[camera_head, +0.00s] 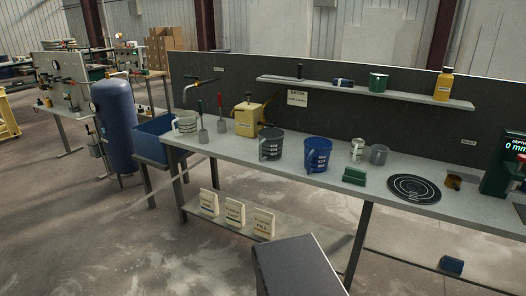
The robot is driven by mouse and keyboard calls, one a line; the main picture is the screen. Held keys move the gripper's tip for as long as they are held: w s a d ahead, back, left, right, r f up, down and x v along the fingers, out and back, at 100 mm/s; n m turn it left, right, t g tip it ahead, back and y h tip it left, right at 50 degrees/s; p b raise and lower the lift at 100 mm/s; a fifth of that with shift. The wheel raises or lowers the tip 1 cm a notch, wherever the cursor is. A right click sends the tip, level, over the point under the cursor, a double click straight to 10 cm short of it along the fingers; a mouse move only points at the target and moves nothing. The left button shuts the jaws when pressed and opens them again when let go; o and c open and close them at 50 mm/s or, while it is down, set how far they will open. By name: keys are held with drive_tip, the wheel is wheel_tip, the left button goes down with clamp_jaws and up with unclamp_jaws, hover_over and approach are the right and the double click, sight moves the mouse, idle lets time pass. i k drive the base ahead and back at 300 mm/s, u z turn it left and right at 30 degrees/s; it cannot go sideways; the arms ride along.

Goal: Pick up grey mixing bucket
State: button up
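A dark grey bucket (271,144) with markings on its side and a handle on its left stands upright on the long workbench (330,170), left of its middle. A blue bucket (318,153) of similar shape stands to its right, apart from it. A pale grey bucket (187,123) with a handle stands near the bench's left end. A smaller plain grey cup (378,155) stands further right. I cannot tell for certain which of these the task names; the dark grey one fits well. My gripper does not show in this view.
A yellow box (249,119) stands left of the dark grey bucket. A green block (354,176), a metal can (357,149) and a black round plate (413,189) lie right of the blue bucket. A shelf (365,92) runs above. Open floor (150,245) lies at front left.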

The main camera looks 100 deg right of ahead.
sight(271, 139)
drive_tip(key=z, duration=0.05)
drive_tip(key=i, duration=0.45)
drive_tip(key=u, duration=5.55)
drive_tip(key=i, duration=0.15)
drive_tip(key=u, duration=2.75)
